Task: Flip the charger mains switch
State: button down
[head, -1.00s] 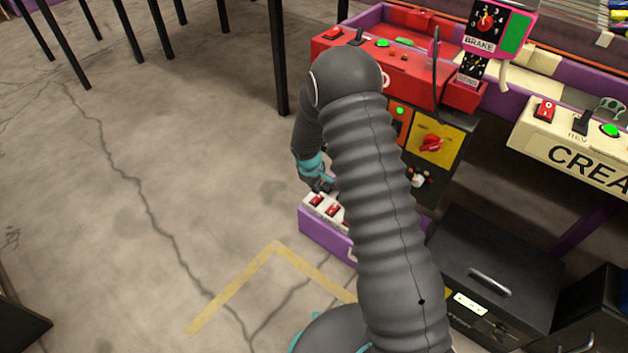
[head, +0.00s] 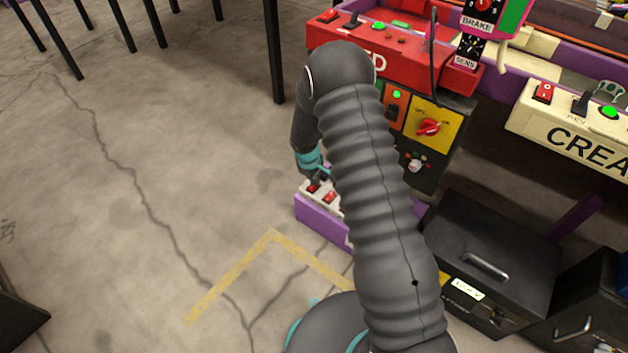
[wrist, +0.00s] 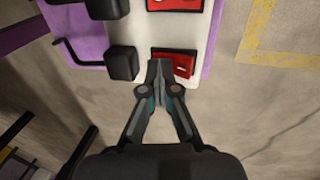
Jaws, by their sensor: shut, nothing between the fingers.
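A white switch strip (head: 306,191) with red rocker switches lies low on a purple block (head: 318,221), beside the panel. In the wrist view the near rocker (wrist: 185,66) sits at the end of the strip, and another red rocker (wrist: 178,4) is at the top edge. Black plugs (wrist: 122,63) stand to their left. I cannot tell which rocker is the charger's mains. My gripper (wrist: 160,65) is shut and empty, its tips over the strip just left of the near rocker; contact is unclear. In the head view my gripper (head: 316,181) partly covers the rockers.
A dark panel with a red knob (head: 429,127) and green lights stands behind the strip, under the red console (head: 420,75). A black lidded box (head: 490,240) is at right. The concrete floor left of the strip is open, with yellow tape (head: 230,279) marked on it.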

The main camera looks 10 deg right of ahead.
jog(key=shift+s+a+f, duration=0.1)
jog(key=shift+s+a, duration=0.05)
jog(key=shift+s, duration=0.05)
jog(key=shift+s+a+b, duration=0.4)
jog(key=shift+s+a, duration=0.05)
jog(key=shift+a, duration=0.05)
jog(key=p+v, duration=0.3)
jog(key=v, duration=1.1)
jog(key=shift+w, duration=0.1)
